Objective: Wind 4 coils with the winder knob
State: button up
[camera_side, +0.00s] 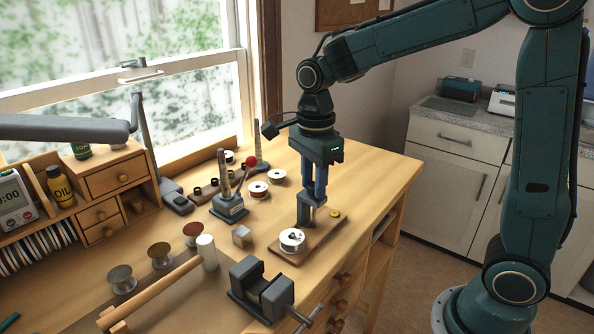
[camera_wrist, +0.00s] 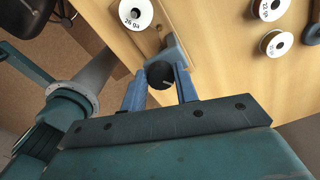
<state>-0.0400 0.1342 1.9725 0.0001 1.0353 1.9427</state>
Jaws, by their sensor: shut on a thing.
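The winder stands near the bench's right edge: a wooden base board (camera_side: 322,232) with a grey upright bracket (camera_side: 303,208). A white spool (camera_side: 292,240) sits at the front of the board. It also shows in the wrist view, labelled "26 ga" (camera_wrist: 127,20). My gripper (camera_side: 316,202) points down at the winder. In the wrist view, my gripper's blue fingers (camera_wrist: 160,84) are on either side of the dark round winder knob (camera_wrist: 159,75), shut on it. The knob is largely hidden by the fingers in the side view. I cannot make out any wound coils.
Spools (camera_side: 258,189) and a spindle stand (camera_side: 229,208) are behind left. The bench right of the winder is clear.

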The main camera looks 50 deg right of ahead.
aim_at(313, 184)
jog(key=m, duration=0.5)
jog(key=shift+w+r+m, duration=0.1)
jog(key=shift+w+m, duration=0.05)
jog(key=shift+m, duration=0.15)
jog(key=m, duration=0.5)
jog(key=shift+d, duration=0.15)
jog(key=o, duration=1)
notch_tip(313, 184, up, 14)
jog(key=shift+f, duration=0.1)
dwell(0.3)
